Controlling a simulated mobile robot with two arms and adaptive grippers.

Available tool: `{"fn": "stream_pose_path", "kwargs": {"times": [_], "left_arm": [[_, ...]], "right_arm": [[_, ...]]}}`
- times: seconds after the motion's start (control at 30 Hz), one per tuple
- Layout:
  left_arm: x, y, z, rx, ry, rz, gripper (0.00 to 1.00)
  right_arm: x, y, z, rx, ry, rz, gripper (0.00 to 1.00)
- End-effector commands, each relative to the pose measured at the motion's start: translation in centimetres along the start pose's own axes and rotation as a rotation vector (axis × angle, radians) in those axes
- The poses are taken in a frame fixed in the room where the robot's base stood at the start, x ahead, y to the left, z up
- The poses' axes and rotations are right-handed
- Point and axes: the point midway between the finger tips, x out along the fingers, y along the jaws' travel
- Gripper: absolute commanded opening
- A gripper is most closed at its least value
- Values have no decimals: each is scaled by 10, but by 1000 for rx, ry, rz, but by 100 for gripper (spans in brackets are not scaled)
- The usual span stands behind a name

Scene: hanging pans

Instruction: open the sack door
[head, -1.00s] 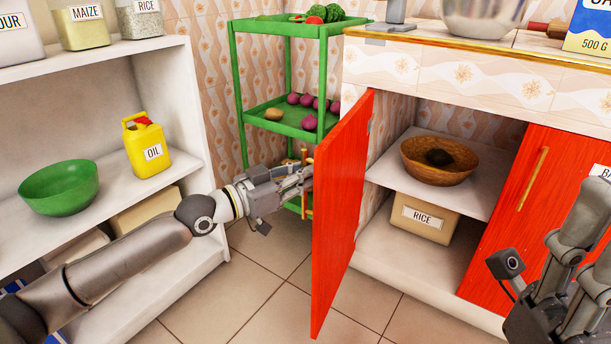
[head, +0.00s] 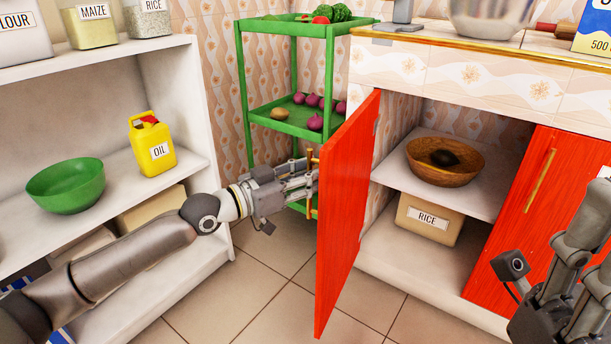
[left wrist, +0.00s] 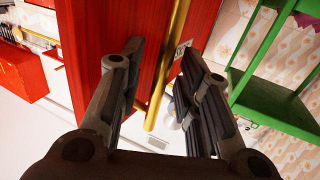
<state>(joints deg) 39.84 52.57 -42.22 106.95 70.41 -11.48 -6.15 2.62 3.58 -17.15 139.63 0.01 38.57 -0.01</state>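The red cabinet door (head: 347,205) stands swung well open, showing the cabinet's inside. Its gold handle (head: 312,160) is on the outer face, towards my left arm. My left gripper (head: 314,184) is at that handle. In the left wrist view, the fingers of the left gripper (left wrist: 163,90) are spread on either side of the handle (left wrist: 165,85), with gaps visible between.
Inside the cabinet are a wooden bowl (head: 445,160) and a rice box (head: 430,218). A second red door (head: 530,215) is shut. A green rack (head: 285,120) stands behind the left gripper. White shelves (head: 205,130) stand at left. The floor (head: 270,310) before the door is clear.

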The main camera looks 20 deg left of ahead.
Motion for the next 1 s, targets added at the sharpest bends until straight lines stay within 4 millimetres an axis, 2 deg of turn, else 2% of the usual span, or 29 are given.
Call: {"fn": "stream_pose_path", "kwargs": {"times": [0.17, 0.5, 0.87, 1.0], "left_arm": [[-8, 0, 1, 0, -3, 0, 32], [-51, -1, 1, 3, -4, -3, 32], [-72, -1, -1, 4, -1, -2, 32], [-91, -2, 0, 7, -2, -4, 32]], "right_arm": [[0, 0, 0, 0, -1, 1, 40], [0, 0, 0, 0, 1, 0, 40], [0, 0, 0, 0, 2, 0, 40], [0, 0, 0, 0, 2, 0, 40]]}}
